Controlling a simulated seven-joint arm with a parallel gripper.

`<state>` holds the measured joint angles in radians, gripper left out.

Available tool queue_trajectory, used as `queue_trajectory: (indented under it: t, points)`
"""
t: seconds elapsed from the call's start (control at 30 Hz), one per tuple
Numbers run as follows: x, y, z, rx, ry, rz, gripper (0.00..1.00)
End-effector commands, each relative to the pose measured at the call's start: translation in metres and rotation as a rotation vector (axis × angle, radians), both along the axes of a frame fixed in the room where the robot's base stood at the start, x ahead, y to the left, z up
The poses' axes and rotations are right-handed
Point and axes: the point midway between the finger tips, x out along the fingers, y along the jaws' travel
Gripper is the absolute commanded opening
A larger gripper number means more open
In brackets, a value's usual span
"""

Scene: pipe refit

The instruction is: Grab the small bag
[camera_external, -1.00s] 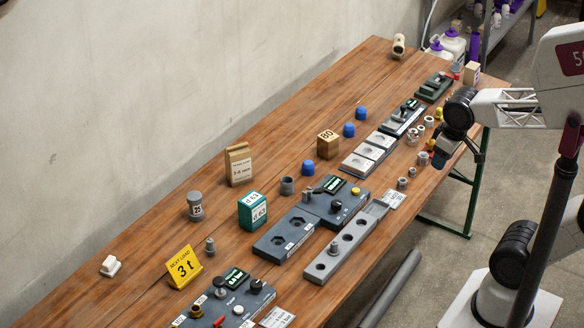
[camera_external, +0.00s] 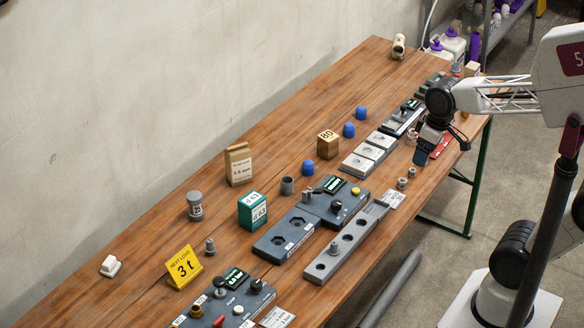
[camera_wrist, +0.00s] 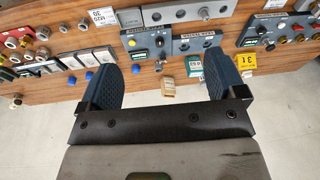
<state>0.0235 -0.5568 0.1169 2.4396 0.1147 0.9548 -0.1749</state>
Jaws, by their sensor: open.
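The small bag (camera_external: 239,164) is a tan paper bag with a folded top and a printed label. It stands upright on the bench, towards the wall, left of the wooden 80 block. In the wrist view the tan bag (camera_wrist: 168,88) shows small and distant between my fingers. My gripper (camera_external: 423,156) is above the right part of the bench, far to the right of the bag. Its two blue fingers (camera_wrist: 165,62) are wide apart in the wrist view, with nothing held between them.
The wooden 80 block (camera_external: 327,144), blue caps (camera_external: 308,167) and a teal-and-white box (camera_external: 253,210) stand near the bag. Grey panels (camera_external: 285,234) and a yellow sign (camera_external: 184,266) are lower on the bench. Bare wood surrounds the bag.

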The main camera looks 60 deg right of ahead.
Motion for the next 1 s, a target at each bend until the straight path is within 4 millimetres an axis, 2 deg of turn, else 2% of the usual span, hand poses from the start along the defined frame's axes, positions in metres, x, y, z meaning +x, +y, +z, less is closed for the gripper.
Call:
queue_trajectory:
  t: [0.3, 0.57, 1.0]
  points:
    - [0.086, 0.016, 0.005, 0.134, 0.016, 0.187, 0.89]
    - [0.161, 0.024, 0.0, 0.248, -0.017, 0.335, 0.89]
    - [0.291, 0.029, -0.029, 0.422, -0.159, 0.553, 0.89]
